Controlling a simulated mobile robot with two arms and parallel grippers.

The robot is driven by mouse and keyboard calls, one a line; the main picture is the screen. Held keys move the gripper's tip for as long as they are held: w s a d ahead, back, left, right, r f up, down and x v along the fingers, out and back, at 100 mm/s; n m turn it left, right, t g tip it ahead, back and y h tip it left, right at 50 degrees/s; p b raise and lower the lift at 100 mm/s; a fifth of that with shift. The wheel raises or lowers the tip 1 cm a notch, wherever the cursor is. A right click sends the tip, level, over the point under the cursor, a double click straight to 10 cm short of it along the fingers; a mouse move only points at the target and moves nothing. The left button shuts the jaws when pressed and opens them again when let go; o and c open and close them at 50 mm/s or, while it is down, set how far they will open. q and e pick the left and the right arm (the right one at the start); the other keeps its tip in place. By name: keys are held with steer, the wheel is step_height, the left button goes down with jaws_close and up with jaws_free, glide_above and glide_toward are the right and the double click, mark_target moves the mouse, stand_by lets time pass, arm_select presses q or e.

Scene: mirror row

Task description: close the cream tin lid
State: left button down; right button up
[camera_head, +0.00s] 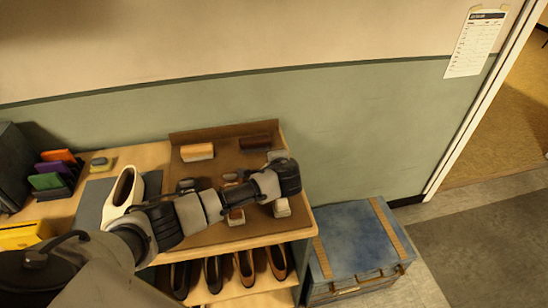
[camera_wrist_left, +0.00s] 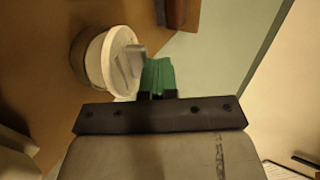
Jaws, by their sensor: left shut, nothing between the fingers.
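The cream tin (camera_wrist_left: 88,62) is a round, pale tin at the left of the left wrist view. Its lid (camera_wrist_left: 124,62) stands raised and tilted at the tin's side, with a grey piece showing across its face. In the head view a pale bit of the tin (camera_head: 277,155) seems to show behind my left gripper, which hides most of it. My left gripper (camera_wrist_left: 159,74) is shut and empty, its green fingertips close beside the lid; I cannot tell whether they touch it. In the head view its fingertips are hidden behind the wrist. My right gripper is not in view.
A dark brush (camera_head: 258,142) and a lighter brush (camera_head: 198,152) lie at the back of the brown mat. A white shoe (camera_head: 124,190) stands left, under my arm's reach. Dark shoes fill the shelf below. A blue chest (camera_head: 350,240) stands right of the bench.

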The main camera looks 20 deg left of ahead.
arm_select(q)
steer(key=shift+s+d+f, duration=0.25)
steer(key=shift+f, duration=0.1)
steer(key=shift+s+d+f, duration=0.1)
steer(key=shift+s+f, duration=0.1)
steer(key=shift+f, duration=0.05)
steer(key=shift+s+d+f, duration=0.1)
steer(key=shift+f, duration=0.1)
stand_by(0.4)
steer(key=shift+r+p, duration=0.9)
steer(key=shift+r, duration=0.05)
